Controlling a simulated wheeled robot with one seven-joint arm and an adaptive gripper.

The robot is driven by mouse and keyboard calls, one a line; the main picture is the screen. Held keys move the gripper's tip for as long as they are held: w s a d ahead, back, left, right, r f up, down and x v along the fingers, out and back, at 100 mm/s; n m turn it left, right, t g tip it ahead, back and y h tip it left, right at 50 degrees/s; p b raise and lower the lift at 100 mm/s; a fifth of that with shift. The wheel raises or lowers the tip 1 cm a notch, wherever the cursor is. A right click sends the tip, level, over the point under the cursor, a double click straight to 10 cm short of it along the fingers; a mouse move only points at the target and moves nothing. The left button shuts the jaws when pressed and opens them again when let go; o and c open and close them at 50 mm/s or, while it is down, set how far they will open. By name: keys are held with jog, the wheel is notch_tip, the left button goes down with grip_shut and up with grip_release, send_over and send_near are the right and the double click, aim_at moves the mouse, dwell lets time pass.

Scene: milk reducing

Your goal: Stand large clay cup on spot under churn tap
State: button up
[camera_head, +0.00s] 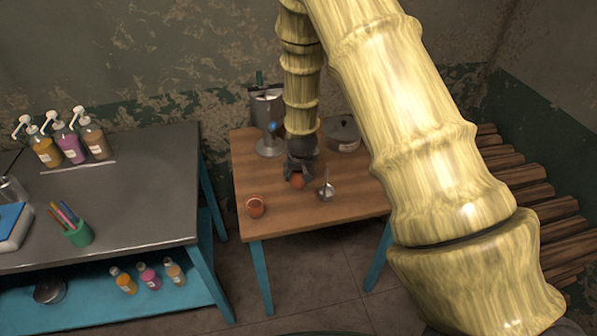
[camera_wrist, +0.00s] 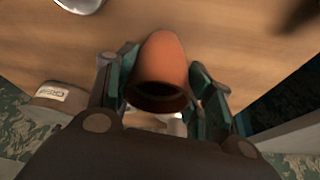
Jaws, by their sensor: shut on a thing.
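My gripper (camera_head: 296,172) is shut on a reddish-brown clay cup (camera_head: 297,182), low over the wooden table. In the wrist view the clay cup (camera_wrist: 163,62) sits between both fingers with its dark open mouth toward the camera. I cannot tell whether its base touches the table. A second clay cup (camera_head: 255,207) stands upright near the table's front left corner. I cannot tell for sure which cup is larger. The metal churn (camera_head: 267,122) stands at the back left of the table, left of and behind my gripper. Its tap and the spot under it are not clear.
A grey counter (camera_head: 130,200) with pump bottles is at left. Bare tabletop lies between the second cup and the churn.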

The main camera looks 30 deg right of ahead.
jog(key=shift+f, duration=0.2)
jog(key=o, duration=1.1)
jog(key=shift+c, duration=0.2)
jog(key=shift+r, duration=0.25)
